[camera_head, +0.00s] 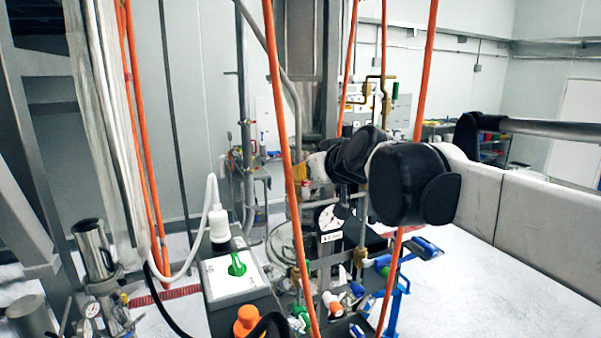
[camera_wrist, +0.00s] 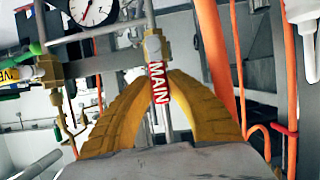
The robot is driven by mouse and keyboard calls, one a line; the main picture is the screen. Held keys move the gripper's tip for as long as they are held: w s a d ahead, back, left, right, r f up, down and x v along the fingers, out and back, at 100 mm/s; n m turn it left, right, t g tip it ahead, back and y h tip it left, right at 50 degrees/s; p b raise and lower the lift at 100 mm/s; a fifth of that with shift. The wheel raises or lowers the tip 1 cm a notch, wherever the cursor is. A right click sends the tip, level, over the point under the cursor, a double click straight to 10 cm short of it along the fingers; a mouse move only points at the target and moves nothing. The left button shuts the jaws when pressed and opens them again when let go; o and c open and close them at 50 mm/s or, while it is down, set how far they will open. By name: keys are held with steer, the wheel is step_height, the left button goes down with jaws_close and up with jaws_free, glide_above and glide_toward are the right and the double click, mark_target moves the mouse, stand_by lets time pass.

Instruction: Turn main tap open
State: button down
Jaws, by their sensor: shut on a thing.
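The main tap has a red handle lettered "MAIN" (camera_wrist: 158,90) below a brass valve body (camera_wrist: 153,45) in the wrist view. My gripper (camera_wrist: 161,76) has two yellow ribbed fingers, which close in on the red handle from both sides. The handle sits between the fingertips, and the fingers cover part of it. In the head view my arm comes in from the right and its dark joints hide most of the gripper and the tap.
A round gauge (camera_wrist: 92,8) is at upper left in the wrist view, with a yellow-labelled pipe (camera_wrist: 12,75) below it. Orange hoses (camera_wrist: 218,60) hang at the right. In the head view, a control box with a green knob (camera_head: 237,264) and an orange knob (camera_head: 247,320) stand lower left.

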steer(key=c, duration=1.3)
jaws_free()
steer(key=shift+f, duration=0.1)
steer(key=v, duration=1.2)
